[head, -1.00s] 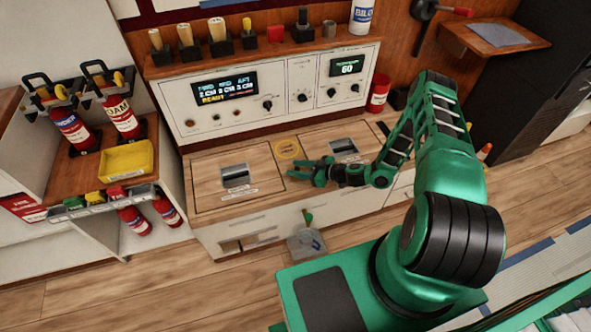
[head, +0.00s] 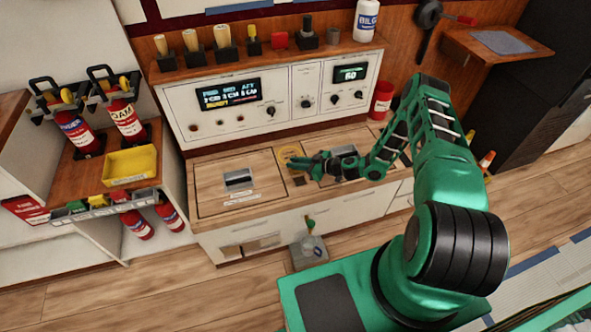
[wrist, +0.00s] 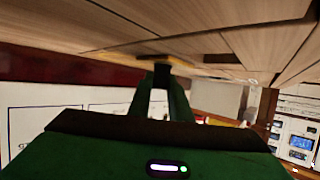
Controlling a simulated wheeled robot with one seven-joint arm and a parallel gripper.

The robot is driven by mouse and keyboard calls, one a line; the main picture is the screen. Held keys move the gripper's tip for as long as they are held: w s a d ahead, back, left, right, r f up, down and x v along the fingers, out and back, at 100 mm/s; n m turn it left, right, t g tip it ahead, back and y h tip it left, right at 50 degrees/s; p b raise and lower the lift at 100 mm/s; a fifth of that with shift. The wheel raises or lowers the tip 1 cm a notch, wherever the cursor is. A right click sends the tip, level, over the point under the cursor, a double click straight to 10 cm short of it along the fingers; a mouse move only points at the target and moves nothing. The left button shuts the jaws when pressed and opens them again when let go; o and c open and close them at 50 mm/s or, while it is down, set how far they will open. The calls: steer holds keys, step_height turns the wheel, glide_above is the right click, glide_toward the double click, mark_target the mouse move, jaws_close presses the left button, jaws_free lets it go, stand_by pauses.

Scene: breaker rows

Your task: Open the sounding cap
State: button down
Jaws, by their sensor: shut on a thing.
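The sounding cap (head: 287,153) is a round yellow disc on the wooden counter, between the two metal-handled panels, in the head view. My gripper (head: 293,163) has its fingertips at the cap, reaching in from the right and covering part of it. In the wrist view the green fingers of my gripper (wrist: 161,80) are close together, with the yellow edge of the cap (wrist: 168,60) right at their dark tips. The gripper is shut on the cap. I cannot tell whether the cap is turned or lifted.
A wooden counter (head: 235,205) carries a left panel handle (head: 238,180). A yellow tray (head: 130,163) and fire extinguishers are at left. A red can (head: 381,100) stands right.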

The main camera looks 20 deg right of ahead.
steer(key=shift+d, duration=0.1)
steer(key=c, duration=1.6)
jaws_free()
steer(key=v, duration=1)
steer(key=shift+s+d+r, duration=0.1)
steer(key=shift+s+d, duration=0.1)
